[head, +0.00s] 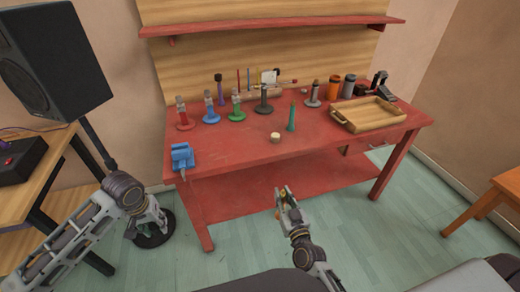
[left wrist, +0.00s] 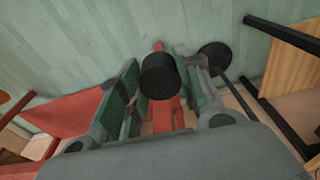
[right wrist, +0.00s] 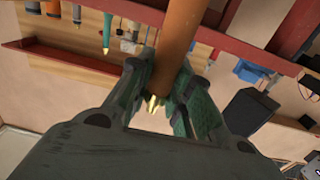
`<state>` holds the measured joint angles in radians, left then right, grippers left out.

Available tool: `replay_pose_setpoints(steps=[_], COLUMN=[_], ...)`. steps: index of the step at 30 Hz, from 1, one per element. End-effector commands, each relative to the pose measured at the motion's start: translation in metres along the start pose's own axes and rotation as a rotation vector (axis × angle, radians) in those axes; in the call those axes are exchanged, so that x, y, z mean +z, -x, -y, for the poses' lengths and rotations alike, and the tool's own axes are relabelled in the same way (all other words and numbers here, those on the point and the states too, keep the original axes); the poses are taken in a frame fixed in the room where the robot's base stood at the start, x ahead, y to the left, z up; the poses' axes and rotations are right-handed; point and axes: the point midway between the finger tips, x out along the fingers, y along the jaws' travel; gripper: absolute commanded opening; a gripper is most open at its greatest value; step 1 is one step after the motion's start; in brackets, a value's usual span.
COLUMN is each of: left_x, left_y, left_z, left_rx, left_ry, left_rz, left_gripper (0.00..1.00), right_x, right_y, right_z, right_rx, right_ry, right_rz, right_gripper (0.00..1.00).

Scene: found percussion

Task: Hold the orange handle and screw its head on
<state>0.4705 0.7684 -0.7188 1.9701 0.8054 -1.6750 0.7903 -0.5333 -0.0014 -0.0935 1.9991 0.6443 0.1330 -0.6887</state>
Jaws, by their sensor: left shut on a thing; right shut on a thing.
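My right gripper (head: 282,197) is in front of the red bench. In the right wrist view it is shut on the orange-brown handle (right wrist: 180,35), a thick rod with a brass tip (right wrist: 152,104) showing between the fingers. The handle's far end runs out of that view. My left gripper (head: 150,218) is low at the left, beside the speaker stand. In the left wrist view it is shut on a black cylindrical head (left wrist: 158,76). The head and handle are well apart. The head's threaded side cannot be made out.
The red bench (head: 240,150) carries a blue vise (head: 182,157), a pale round disc (head: 275,137), a teal handle (head: 292,117), several coloured stands and a wooden tray (head: 345,121). A black speaker (head: 52,62) stands at left. The floor before the bench is clear.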

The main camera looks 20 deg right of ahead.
Motion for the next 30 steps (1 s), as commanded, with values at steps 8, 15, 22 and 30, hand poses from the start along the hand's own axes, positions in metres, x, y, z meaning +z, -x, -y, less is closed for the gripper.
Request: replay_pose_setpoints(steps=[8, 15, 22, 30], left_x=[0.0, 0.0, 0.0, 0.0], left_y=[0.0, 0.0, 0.0, 0.0], left_z=[0.0, 0.0, 0.0, 0.0], left_rx=[0.0, 0.0, 0.0, 0.0], left_ry=[0.0, 0.0, 0.0, 0.0], left_rz=[0.0, 0.0, 0.0, 0.0], left_gripper=[0.16, 0.16, 0.16, 0.16], right_x=[-0.006, -0.02, -0.034, -0.05], right_y=[-0.001, -0.003, -0.004, -0.006], right_z=[0.008, 0.027, 0.048, 0.071], right_rx=[-0.035, -0.118, -0.209, -0.308], right_ry=[0.002, 0.004, 0.003, 0.003], right_rz=[-0.002, -0.003, -0.002, -0.003], right_gripper=[0.0, 0.0, 0.0, 0.0])
